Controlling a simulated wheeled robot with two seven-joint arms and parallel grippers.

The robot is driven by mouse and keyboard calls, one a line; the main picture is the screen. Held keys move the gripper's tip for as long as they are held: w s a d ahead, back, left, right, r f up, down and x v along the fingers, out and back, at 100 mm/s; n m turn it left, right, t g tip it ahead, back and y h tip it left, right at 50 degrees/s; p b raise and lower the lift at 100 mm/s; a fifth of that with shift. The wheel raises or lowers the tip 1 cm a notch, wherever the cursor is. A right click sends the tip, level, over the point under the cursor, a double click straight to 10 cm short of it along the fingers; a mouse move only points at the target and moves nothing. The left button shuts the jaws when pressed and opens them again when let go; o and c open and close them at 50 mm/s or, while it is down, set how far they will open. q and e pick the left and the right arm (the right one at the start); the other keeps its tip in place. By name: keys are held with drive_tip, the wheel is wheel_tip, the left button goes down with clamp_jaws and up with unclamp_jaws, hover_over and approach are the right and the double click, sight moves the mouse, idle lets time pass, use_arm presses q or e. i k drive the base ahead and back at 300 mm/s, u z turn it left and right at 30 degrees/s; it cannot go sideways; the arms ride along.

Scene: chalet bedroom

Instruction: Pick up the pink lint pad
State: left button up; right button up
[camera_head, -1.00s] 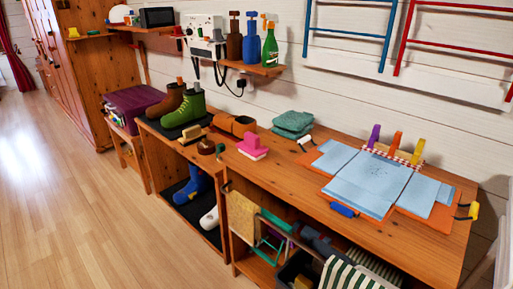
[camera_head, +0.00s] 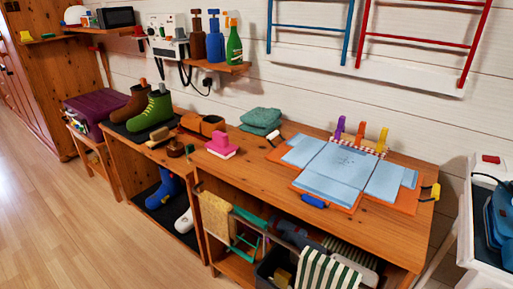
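The pink lint pad (camera_head: 221,146) rests on the wooden bench top (camera_head: 262,179), left of the middle of the view. It is a pink block with a raised grip on top and a paler base. It stands apart from the brown items on its left and the folded teal cloth behind it. Neither of my grippers is in view.
Left of the pad are brushes (camera_head: 160,137), brown shoes (camera_head: 202,124) and boots (camera_head: 151,112). Behind is a folded teal cloth (camera_head: 262,119). Right is an orange folding board with light blue cloth (camera_head: 343,167). Shelves below hold a towel rail and bins. Open floor lies front left.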

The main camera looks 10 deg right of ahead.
sight(220, 145)
drive_tip(key=u, duration=1.3)
drive_tip(key=i, duration=1)
drive_tip(key=z, duration=0.45)
